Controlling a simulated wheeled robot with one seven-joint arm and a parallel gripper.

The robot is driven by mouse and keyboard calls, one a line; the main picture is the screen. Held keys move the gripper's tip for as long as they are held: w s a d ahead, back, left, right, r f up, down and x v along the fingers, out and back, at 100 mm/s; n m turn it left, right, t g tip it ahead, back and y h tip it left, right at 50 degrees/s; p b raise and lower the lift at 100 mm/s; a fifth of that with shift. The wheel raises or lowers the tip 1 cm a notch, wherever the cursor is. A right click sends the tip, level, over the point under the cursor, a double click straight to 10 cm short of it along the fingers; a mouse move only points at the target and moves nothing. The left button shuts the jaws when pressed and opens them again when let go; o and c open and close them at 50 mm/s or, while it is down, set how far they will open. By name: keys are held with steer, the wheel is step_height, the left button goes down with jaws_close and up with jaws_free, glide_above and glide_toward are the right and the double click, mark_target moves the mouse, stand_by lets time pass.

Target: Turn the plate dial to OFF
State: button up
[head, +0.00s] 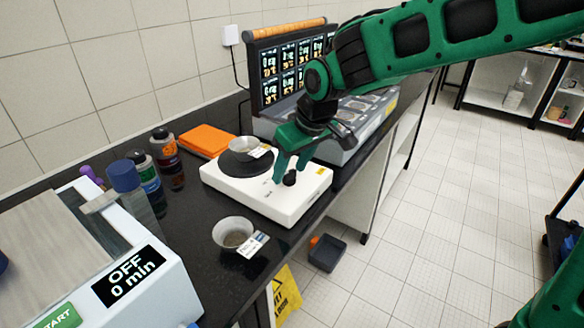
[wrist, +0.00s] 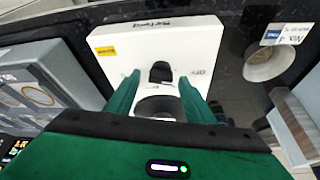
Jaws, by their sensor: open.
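The white hot plate (head: 262,203) stands on the black bench and carries a round black heating disc (head: 238,164) with a small metal dish (head: 244,147) on it. Its black dial (head: 290,178) is at the front right; it also shows in the wrist view (wrist: 161,72). Small print beside the dial appears to read OFF, upside down in the wrist view. The dial's pointer is too small to read. My gripper (head: 288,170) is open above the plate, with its green fingers on either side of the dial in the wrist view (wrist: 158,80). I cannot tell whether they touch it.
A metal dish (head: 234,238) with a label card stands at the bench's front edge. Several bottles (head: 163,147) and an orange item (head: 205,140) are behind and left. A machine with displays (head: 283,68) stands behind right. A white device (head: 130,264) reads "OFF 0 min".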

steer(key=v, duration=1)
steer(key=shift+r, duration=0.3)
steer(key=shift+s, duration=0.1)
